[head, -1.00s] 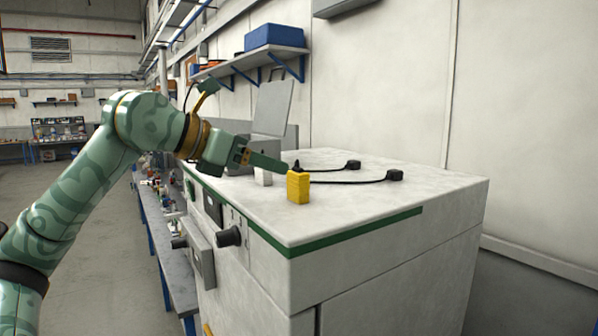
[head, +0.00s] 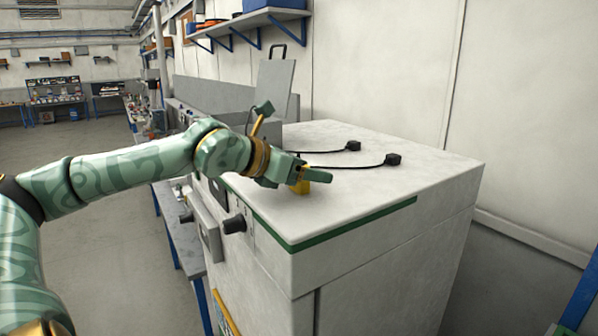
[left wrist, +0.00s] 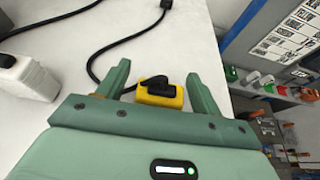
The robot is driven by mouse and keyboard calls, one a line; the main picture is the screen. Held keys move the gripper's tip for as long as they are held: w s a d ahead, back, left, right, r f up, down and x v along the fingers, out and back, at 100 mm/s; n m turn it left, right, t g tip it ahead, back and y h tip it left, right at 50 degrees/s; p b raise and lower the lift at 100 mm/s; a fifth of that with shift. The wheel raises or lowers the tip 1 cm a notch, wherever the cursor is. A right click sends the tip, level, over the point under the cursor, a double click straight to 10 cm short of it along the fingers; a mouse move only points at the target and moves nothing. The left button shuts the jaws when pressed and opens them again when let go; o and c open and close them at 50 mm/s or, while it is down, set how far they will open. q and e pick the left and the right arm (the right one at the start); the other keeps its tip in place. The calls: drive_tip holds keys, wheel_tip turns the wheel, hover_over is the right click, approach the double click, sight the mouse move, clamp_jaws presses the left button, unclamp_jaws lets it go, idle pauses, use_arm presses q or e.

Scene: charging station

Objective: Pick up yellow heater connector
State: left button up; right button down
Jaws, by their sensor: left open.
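The yellow heater connector (left wrist: 160,96) stands on the white cabinet top, with a black plug and cable at its upper end. In the head view the yellow connector (head: 304,187) is mostly hidden behind my left gripper. My left gripper (head: 318,177) is open and reaches over the cabinet top from the left. In the left wrist view its two green fingers (left wrist: 158,80) are on either side of the connector, with visible gaps, so it is not gripped. My right gripper is not in view.
The white cabinet top (head: 370,180) is mostly clear. Two black cable ends (head: 392,159) lie towards its back. A white connector (left wrist: 28,76) stands to the left in the wrist view. A grey upright panel (head: 273,88) stands behind the cabinet.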

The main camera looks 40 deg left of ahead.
use_arm(q)
drive_tip(key=c, duration=1)
drive_tip(key=shift+c, duration=0.3)
drive_tip(key=shift+r, duration=0.1)
